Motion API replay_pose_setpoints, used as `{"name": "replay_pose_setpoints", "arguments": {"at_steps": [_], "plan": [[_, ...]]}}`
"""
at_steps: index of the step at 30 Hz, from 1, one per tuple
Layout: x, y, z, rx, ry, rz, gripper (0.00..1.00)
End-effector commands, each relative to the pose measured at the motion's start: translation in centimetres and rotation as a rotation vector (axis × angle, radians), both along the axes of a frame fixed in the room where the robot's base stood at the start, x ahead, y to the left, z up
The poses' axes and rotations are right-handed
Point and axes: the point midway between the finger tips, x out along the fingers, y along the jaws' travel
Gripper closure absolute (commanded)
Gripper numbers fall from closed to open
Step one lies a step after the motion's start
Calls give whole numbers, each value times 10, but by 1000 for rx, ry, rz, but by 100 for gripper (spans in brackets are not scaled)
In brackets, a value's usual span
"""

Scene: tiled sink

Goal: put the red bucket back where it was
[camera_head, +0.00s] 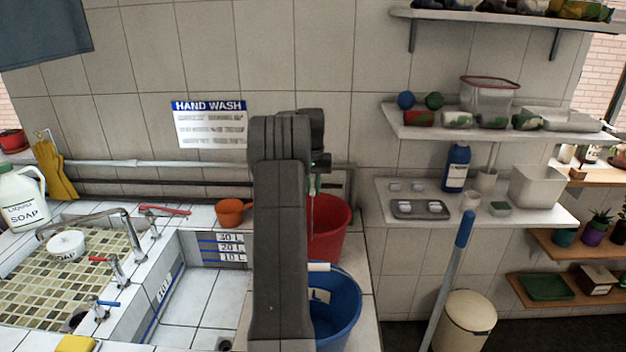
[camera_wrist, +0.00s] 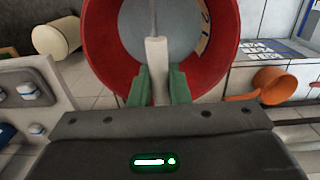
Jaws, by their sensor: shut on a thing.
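The red bucket (camera_head: 332,228) is upright behind the blue bucket (camera_head: 340,305), partly hidden by my arm in the head view. My gripper (camera_head: 314,184) is above it, mostly hidden by my arm. In the wrist view, the green fingers of my gripper (camera_wrist: 161,88) are shut on the white grip (camera_wrist: 156,58) of the handle of the red bucket (camera_wrist: 100,45). I cannot tell whether the bucket's base touches the surface below.
An orange dipper (camera_head: 231,212) sits on the sink ledge left of my arm. Wall pipes (camera_head: 200,183) run behind. Shelves with trays and a blue bottle (camera_head: 456,168) are to the right. A blue-handled pole (camera_head: 452,270) leans near a cream bin (camera_head: 468,318).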

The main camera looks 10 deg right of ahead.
Motion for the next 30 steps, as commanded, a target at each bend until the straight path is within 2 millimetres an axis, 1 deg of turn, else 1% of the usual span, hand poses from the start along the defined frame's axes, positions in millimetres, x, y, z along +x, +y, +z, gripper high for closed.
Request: {"name": "replay_pose_setpoints", "arguments": {"at_steps": [1,6,7,10,18,22,26,30], "plan": [[1,0,4,-3,-9,0,100],[1,0,4,-3,-9,0,100],[0,0,-2,1,1,0,82],[0,0,-2,1,1,0,62],[0,0,-1,1,0,0,62],[1,0,6,1,-2,0,62],[1,1,26,0,-4,0,62],[2,1,58,0,-6,0,62]]}}
